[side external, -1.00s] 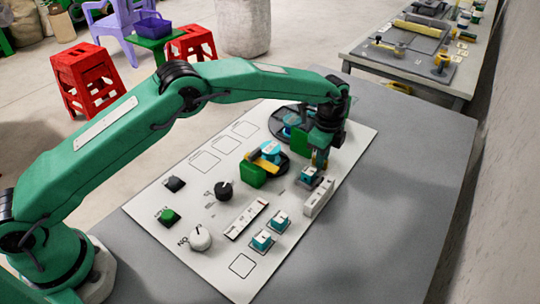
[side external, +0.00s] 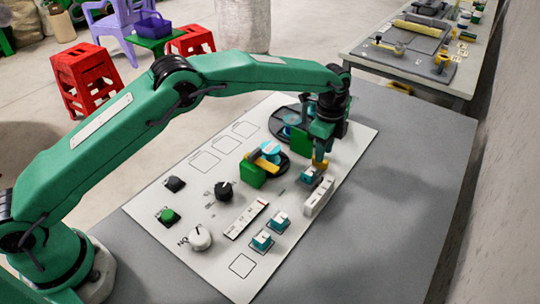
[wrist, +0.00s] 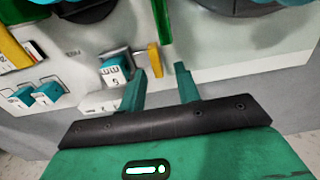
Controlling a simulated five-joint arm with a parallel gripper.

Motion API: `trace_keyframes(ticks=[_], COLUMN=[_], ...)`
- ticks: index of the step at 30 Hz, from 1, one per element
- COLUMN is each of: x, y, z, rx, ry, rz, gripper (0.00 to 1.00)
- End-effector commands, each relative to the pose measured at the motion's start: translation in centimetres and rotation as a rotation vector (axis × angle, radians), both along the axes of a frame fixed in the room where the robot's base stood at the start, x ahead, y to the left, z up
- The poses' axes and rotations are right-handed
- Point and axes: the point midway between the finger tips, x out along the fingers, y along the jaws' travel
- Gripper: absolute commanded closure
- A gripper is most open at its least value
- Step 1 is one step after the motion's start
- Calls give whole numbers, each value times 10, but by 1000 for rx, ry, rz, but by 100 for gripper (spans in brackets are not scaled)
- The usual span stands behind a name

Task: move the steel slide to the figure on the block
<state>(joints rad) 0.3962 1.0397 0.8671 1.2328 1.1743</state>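A teal block with a white printed face (side external: 311,174) sits on the panel; the wrist view shows figures on the same block (wrist: 114,72). A grey metal piece (wrist: 124,52), which looks like the steel slide, lies along the block's far edge, with an upright yellow tab (wrist: 153,57) at its right end. The tab shows in the side view (side external: 321,163) just under my gripper (side external: 319,155). In the wrist view my gripper (wrist: 161,70) is open, its two teal fingers apart and empty. The tab is just beyond the tips, nearer the left finger. Contact cannot be told.
The white panel (side external: 150,205) carries a black knob (side external: 224,190), a white knob (side external: 200,238), a green button (side external: 168,216) and two more teal blocks (side external: 262,240). A green block with yellow (side external: 253,173) and dark round parts stand close by. The grey table (side external: 410,190) is clear on the right.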

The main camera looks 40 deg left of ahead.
Motion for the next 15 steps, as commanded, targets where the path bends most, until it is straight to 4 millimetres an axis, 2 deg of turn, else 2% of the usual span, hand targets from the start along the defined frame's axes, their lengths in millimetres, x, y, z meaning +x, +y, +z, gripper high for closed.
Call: trace_keyframes(ticks=[3,9,15], x=[1,1,1], y=[0,0,0], z=[18,41,52], rx=[-2,-2,-1], ry=[-4,-4,-3], rz=[0,1,1], gripper=[67,67,67])
